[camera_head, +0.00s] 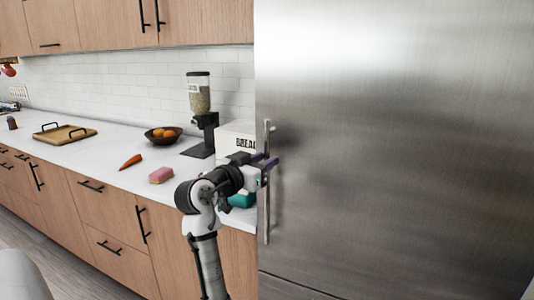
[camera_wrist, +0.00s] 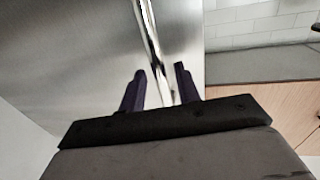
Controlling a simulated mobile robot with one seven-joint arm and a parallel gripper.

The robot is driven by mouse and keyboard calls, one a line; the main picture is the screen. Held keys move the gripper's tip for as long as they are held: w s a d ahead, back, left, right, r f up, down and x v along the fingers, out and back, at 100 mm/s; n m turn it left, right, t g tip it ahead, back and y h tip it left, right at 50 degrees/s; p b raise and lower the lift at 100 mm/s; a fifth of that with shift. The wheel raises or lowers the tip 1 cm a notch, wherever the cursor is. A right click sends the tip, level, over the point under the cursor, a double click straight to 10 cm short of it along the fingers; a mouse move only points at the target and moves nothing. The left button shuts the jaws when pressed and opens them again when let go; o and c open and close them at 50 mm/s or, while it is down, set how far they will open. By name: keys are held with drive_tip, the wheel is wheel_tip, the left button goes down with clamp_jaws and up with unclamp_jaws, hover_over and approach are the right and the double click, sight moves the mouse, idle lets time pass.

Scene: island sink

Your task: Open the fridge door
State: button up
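The fridge door (camera_head: 400,150) is a large brushed-steel panel filling the right of the head view, and it looks closed. Its vertical bar handle (camera_head: 267,215) runs along the door's left edge. My gripper (camera_head: 268,165) is at the handle, around its middle height. In the wrist view the handle (camera_wrist: 152,35) passes between the two dark purple fingers of my gripper (camera_wrist: 160,85). The fingers are apart, one on each side of the bar, with a visible gap to the left finger. Contact with the right finger is unclear.
A white counter (camera_head: 100,160) runs left of the fridge. On it stand a bread box (camera_head: 236,132), a cereal dispenser (camera_head: 200,105), a fruit bowl (camera_head: 163,135), a carrot (camera_head: 131,161), a sponge (camera_head: 161,175) and a tray (camera_head: 64,134). A teal object (camera_head: 242,200) is partly hidden by my arm.

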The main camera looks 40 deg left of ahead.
drive_tip(key=shift+w, duration=0.95)
clamp_jaws()
